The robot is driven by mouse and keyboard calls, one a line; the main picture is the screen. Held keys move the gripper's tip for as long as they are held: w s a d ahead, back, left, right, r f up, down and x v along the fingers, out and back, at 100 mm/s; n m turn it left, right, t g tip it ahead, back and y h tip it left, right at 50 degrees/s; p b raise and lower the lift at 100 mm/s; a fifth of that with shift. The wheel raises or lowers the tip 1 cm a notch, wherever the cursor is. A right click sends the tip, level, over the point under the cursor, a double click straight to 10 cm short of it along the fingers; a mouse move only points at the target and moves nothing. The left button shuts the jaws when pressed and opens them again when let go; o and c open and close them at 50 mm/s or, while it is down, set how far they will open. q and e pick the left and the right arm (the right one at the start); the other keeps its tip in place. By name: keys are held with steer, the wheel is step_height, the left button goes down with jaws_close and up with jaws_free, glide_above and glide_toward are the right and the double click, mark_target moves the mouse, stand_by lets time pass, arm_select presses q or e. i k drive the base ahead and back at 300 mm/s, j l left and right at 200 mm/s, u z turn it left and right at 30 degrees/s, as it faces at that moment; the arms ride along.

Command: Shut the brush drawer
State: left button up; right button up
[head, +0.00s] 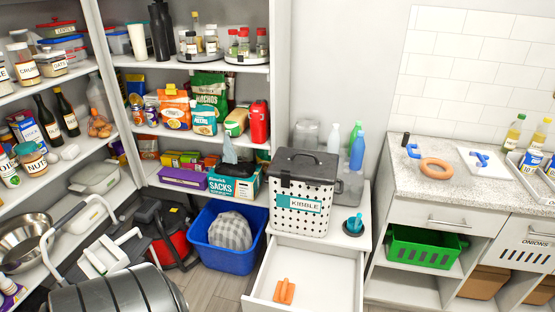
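The brush drawer (318,262), a white drawer under the counter, stands pulled far out at the bottom centre of the head view. An orange brush (284,291) lies inside, near the front left. My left gripper (108,245), white, is at the lower left behind my dark arm link, well to the left of the drawer and apart from it. Whether its fingers are open or shut is unclear. My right gripper is not in view.
A spotted kibble bin (303,190) stands on the counter above the drawer, beside a teal brush in a dark dish (354,224). A blue tub (226,262) with a grey cushion is on the floor left of the drawer. A red-black vacuum (172,237) stands left of the tub.

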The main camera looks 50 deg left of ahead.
mark_target(327, 279)
steer(key=u, duration=1.15)
